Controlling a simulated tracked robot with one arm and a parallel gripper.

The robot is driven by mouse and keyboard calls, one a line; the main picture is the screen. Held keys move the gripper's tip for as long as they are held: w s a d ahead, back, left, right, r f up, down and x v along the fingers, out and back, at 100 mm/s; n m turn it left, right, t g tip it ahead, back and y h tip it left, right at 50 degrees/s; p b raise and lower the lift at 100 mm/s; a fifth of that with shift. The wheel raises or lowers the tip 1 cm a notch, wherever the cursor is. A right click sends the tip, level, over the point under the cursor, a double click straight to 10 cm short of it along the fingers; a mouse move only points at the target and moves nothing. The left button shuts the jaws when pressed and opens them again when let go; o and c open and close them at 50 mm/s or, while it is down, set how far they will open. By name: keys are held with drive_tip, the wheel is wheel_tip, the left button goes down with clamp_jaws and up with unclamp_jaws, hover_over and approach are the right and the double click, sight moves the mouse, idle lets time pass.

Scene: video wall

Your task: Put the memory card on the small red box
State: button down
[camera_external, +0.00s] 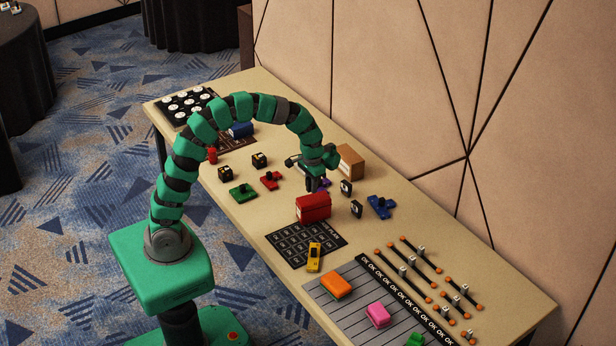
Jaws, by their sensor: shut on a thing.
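My gripper (315,182) is over the middle of the table, just behind the red box. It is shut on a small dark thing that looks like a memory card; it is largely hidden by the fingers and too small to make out. The small red box (313,208) stands on the table just in front of and below my gripper, and its top looks clear. Other small dark blocks with pale marks, which look like cards, stand to the right of the gripper (346,187) (356,209) and to its left (225,173) (259,160).
A purple piece (323,182) is partly hidden by my gripper. A brown box (350,161) stands behind it, with a blue piece (381,206) to the right. Green (243,192) and red (270,180) pieces lie left. A yellow car (314,257) is in front.

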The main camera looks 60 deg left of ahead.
drive_tip(key=shift+w, duration=0.4)
drive_tip(key=shift+f+b, duration=0.3)
drive_tip(key=shift+f, duration=1.5)
drive_tip(key=shift+f, duration=0.1)
drive_tip(key=c, duration=1.3)
unclamp_jaws()
